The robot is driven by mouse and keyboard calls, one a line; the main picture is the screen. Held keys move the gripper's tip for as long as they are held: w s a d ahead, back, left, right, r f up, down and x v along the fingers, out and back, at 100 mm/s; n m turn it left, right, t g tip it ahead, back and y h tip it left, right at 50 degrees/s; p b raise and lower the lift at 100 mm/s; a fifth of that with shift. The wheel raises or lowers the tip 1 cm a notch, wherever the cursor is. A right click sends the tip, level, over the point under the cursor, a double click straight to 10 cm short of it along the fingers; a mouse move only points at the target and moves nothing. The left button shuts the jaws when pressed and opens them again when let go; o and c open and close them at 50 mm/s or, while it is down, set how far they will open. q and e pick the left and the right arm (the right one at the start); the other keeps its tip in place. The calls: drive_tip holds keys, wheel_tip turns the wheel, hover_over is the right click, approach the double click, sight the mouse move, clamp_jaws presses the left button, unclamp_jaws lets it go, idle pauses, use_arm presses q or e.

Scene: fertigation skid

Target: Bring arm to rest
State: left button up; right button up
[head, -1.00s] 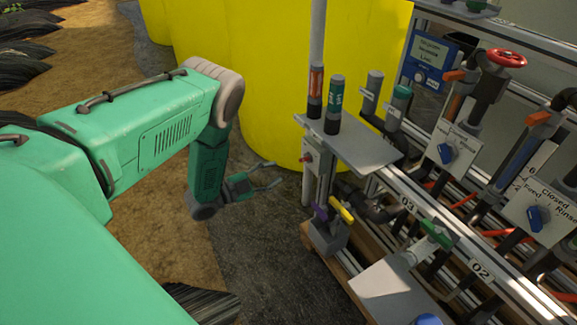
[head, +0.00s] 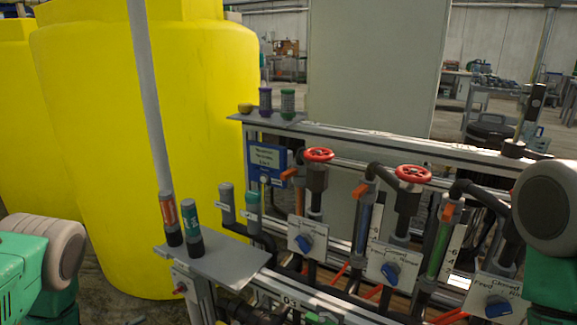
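My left arm shows only as green and grey links at the lower left edge; its gripper is out of view. A green and grey link of my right arm stands at the right edge, and its gripper is out of view too. The fertigation skid (head: 340,305) fills the lower middle and right. Its grey shelf (head: 225,262) holds an orange-banded cylinder (head: 170,220) and a green-banded cylinder (head: 191,222), both upright. Red handwheels (head: 319,154) and blue knobs on white plates (head: 397,265) sit along the pipes.
A large yellow tank (head: 150,110) stands behind the skid at the left. An upper shelf (head: 262,120) carries purple and green cylinders and a yellow item. A blue controller (head: 264,163) hangs below it. A grey panel (head: 375,65) and workbenches are farther back.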

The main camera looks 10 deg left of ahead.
use_arm(q)
drive_tip(key=s+d+r+n+g+y+p, duration=0.2)
drive_tip(key=s+d+n+g+y+p, duration=0.2)
drive_tip(key=s+d+n+g+p, duration=0.5)
drive_tip(key=s+d+r+n+g, duration=0.1)
drive_tip(key=s+r+g, duration=0.2)
drive_tip(key=s, duration=0.6)
drive_tip(key=s+d+r+n+g+y, duration=0.1)
drive_tip(key=s+d+r+g, duration=0.1)
drive_tip(key=s, duration=0.7)
drive_tip(key=shift+s+d+r+g, duration=0.15)
drive_tip(key=shift+s+r+g, duration=0.2)
drive_tip(key=shift+r+g, duration=0.15)
drive_tip(key=shift+w+d, duration=0.1)
drive_tip(key=shift+d, duration=0.1)
drive_tip(key=shift+a, duration=0.1)
